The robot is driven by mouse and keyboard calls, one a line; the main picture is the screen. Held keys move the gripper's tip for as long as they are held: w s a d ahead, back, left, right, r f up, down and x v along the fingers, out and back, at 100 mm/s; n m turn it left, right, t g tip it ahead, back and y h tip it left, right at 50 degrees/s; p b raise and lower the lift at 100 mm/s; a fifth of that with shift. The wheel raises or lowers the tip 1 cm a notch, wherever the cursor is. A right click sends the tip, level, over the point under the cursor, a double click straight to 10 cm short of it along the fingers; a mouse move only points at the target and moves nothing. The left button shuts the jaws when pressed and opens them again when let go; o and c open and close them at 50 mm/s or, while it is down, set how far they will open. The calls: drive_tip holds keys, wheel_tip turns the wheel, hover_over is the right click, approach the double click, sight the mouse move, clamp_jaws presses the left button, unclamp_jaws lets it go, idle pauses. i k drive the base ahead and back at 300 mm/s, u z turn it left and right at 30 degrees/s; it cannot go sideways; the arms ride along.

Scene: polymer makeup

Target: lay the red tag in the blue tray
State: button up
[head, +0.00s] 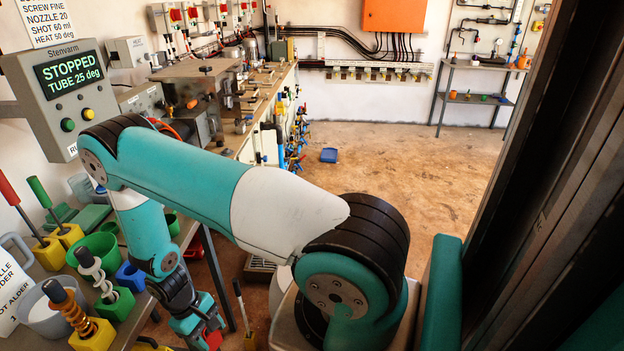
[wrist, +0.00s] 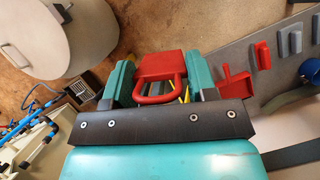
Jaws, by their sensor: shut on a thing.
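My gripper (wrist: 157,82) is shut on the red tag (wrist: 160,65), a flat red piece with a loop like a padlock, held between its two teal fingers in the wrist view. In the head view my gripper (head: 203,333) is low at the bottom, beside the left bench, with a bit of red (head: 213,339) at its tip. A small blue tray (head: 329,155) lies far off on the floor in the head view, well apart from my gripper. It looks empty, but it is too small to be sure.
The left bench (head: 135,318) carries green and blue containers and tools in yellow blocks. In the wrist view, a lidded grey pot (wrist: 60,30) stands upper left, and another red piece (wrist: 236,84) is by a grey panel (wrist: 275,65). The floor (head: 430,160) around the tray is open.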

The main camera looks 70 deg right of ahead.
sight(330, 155)
drive_tip(key=z, duration=0.8)
drive_tip(key=k, duration=1.05)
drive_tip(key=z, duration=1.7)
drive_tip(key=i, duration=2)
drive_tip(key=z, duration=0.3)
drive_tip(key=i, duration=3.5)
drive_tip(key=u, duration=1)
drive_tip(key=i, duration=1.6)
drive_tip(key=u, duration=1.4)
drive_tip(key=i, duration=0.85)
drive_tip(key=u, duration=0.3)
